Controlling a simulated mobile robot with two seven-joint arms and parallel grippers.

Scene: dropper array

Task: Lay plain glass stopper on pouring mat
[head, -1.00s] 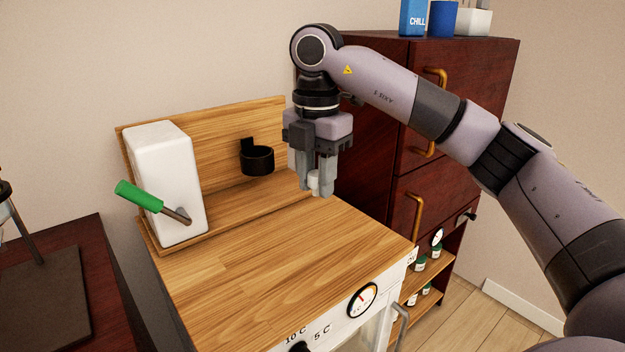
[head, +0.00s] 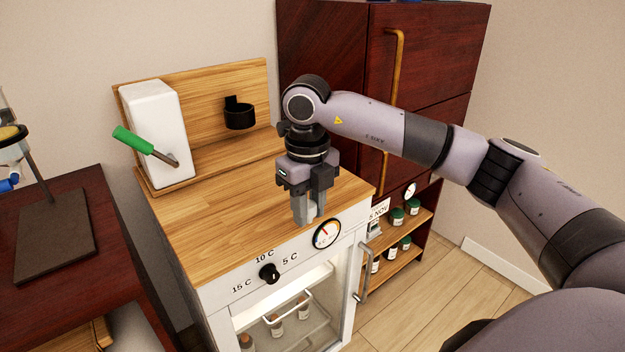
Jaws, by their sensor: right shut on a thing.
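My right gripper (head: 307,214) is shut on a small pale, whitish piece (head: 312,209), which looks like the plain glass stopper. The fingers hide most of it. The gripper points down in front of the front edge of the wooden top of the white cabinet, near the round dial. I cannot make out a pouring mat for certain. A flat dark plate (head: 40,243) lies on the dark red table at the left, with a rod rising from it. My left gripper is not in view.
The wooden top (head: 225,220) is mostly clear. A white box with a green-handled lever (head: 134,139) and a black ring holder (head: 239,117) stand at its back. A shelf with several green-lidded jars (head: 398,217) and a dark red cabinet (head: 335,60) are at the right.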

